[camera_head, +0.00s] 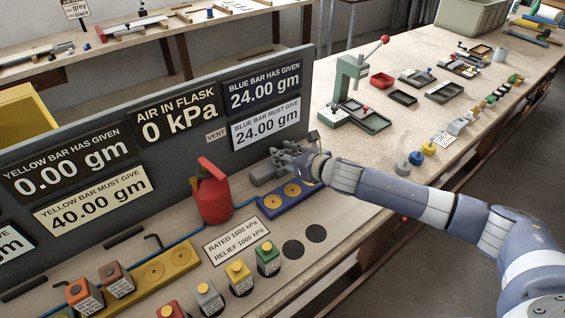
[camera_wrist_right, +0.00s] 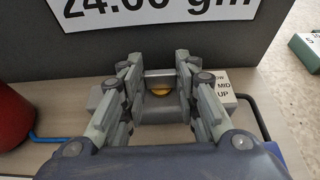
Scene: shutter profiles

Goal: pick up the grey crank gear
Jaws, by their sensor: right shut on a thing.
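My right gripper (camera_head: 284,158) reaches over the blue base (camera_head: 290,197) in front of the dark display panel. In the wrist view my right gripper (camera_wrist_right: 160,78) has its fingers on both sides of a small grey part (camera_wrist_right: 160,108), shut on it. A brass-coloured piece shows at this part. I cannot tell whether it belongs to a crank gear. No grey crank gear can be made out for certain in either view. My left gripper is not in view.
A red flask (camera_head: 211,195) stands left of my right gripper. The display panel (camera_head: 205,138) rises close behind. A block marked LOW, MID, UP (camera_wrist_right: 226,88) is beside the right finger. A green press (camera_head: 352,85) and several trays stand farther along the bench.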

